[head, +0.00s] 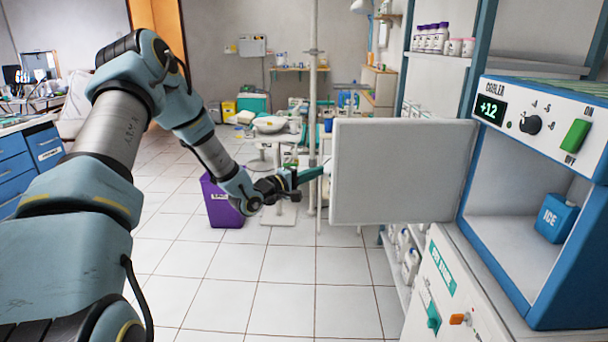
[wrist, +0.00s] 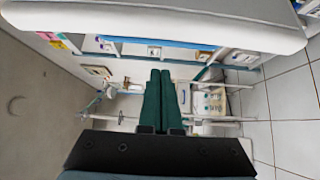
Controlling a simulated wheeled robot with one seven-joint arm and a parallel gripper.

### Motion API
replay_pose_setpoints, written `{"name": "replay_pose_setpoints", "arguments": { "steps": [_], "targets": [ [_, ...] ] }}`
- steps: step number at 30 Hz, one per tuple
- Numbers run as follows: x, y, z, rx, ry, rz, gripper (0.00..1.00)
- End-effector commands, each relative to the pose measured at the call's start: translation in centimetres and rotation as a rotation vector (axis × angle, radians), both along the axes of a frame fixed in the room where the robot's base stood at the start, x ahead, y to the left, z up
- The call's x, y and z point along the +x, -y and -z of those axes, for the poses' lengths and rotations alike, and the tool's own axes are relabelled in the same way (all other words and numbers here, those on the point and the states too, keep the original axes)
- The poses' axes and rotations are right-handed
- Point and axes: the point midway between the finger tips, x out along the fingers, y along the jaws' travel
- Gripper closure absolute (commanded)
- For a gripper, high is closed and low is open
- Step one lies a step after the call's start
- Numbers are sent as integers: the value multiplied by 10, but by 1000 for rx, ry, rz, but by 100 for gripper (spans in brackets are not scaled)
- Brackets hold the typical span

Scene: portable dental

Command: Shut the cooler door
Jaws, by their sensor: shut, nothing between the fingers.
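The cooler (head: 480,200) is a blue and white box at the right of the head view, with a display reading +12, a knob and a green switch. Its door (head: 395,172) stands wide open, swung out to the left from the cooler's left side. My gripper (head: 318,173) is shut and empty, with dark green fingers just left of the door's free edge. I cannot tell whether the fingertips touch the door. In the wrist view the shut fingers (wrist: 160,95) point forward, and a pale panel edge (wrist: 160,18), likely the door, spans the top.
A blue ice pack (head: 557,218) sits inside the cooler. The cooler rests on a white cabinet (head: 450,300). Shelves with bottles (head: 430,38) stand behind the door. A purple bin (head: 220,203) and a white pole (head: 313,100) stand beyond my gripper. The tiled floor in front is clear.

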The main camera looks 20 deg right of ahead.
Motion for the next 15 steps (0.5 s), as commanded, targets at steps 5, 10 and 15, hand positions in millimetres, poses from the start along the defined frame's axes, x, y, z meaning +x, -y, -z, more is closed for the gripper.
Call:
{"name": "replay_pose_setpoints", "arguments": {
  "steps": [5,10,15],
  "targets": [
    [9,29,-2,0,1,1,100],
    [-9,23,-2,2,-3,0,100],
    [-23,17,-1,2,-1,-1,100]
  ]
}}
